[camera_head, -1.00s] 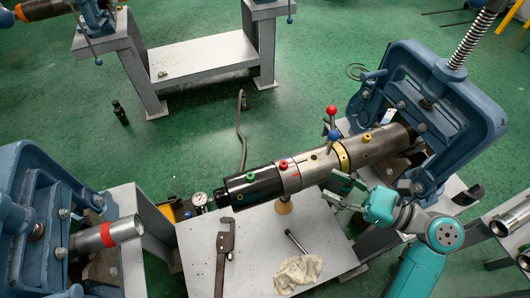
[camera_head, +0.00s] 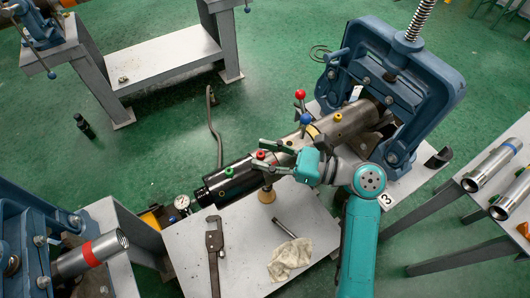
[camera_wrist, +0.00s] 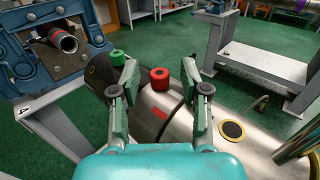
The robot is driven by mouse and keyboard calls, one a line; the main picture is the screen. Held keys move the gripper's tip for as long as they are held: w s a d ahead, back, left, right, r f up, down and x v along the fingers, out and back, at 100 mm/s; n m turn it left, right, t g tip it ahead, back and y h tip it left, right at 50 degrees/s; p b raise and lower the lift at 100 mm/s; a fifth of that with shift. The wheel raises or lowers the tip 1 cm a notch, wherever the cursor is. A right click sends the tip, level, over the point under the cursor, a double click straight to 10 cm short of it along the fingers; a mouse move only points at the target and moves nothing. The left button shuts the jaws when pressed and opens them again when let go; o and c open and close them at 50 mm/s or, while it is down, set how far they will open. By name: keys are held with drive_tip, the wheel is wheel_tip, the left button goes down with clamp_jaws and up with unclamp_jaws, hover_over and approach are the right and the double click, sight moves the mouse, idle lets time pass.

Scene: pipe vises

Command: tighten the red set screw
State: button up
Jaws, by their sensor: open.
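The red set screw (camera_wrist: 160,77) is a short knob standing on the steel pipe tool (camera_wrist: 165,125), beside a red mark. In the head view the red set screw (camera_head: 260,154) shows between my fingers. My gripper (camera_wrist: 161,75) is open, with one finger on each side of the screw and visible gaps on both sides. In the head view my gripper (camera_head: 261,153) is over the middle of the tool. Whether the fingertips reach down beside the screw I cannot tell.
A green screw (camera_head: 229,171) sits on the black end section, left of the red one. Red (camera_head: 300,94) and blue (camera_head: 306,118) ball-ended levers and a yellow screw (camera_head: 337,117) stand further right. A blue vise (camera_head: 405,75) clamps the tool's far end. A wrench and rag lie on the table below.

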drive_tip(key=shift+a, duration=0.15)
drive_tip(key=shift+c, duration=0.2)
clamp_jaws()
drive_tip(key=shift+t, duration=0.3)
drive_tip(key=m+t, duration=0.1)
drive_tip(key=m+t+h, duration=0.1)
drive_tip(key=t, duration=0.1)
drive_tip(key=m+t+h, duration=0.1)
drive_tip(key=t, duration=0.1)
drive_tip(key=shift+s+a+m, duration=0.15)
drive_tip(key=shift+s+m, duration=0.15)
drive_tip(key=shift+m, duration=0.1)
drive_tip(key=shift+m+t+h, duration=1.9)
drive_tip(key=shift+t+h, duration=0.2)
drive_tip(key=shift+t, duration=0.1)
drive_tip(key=shift+r+m+t+h, duration=0.1)
drive_tip(key=shift+m+t+h, duration=0.65)
drive_tip(key=shift+h, duration=0.35)
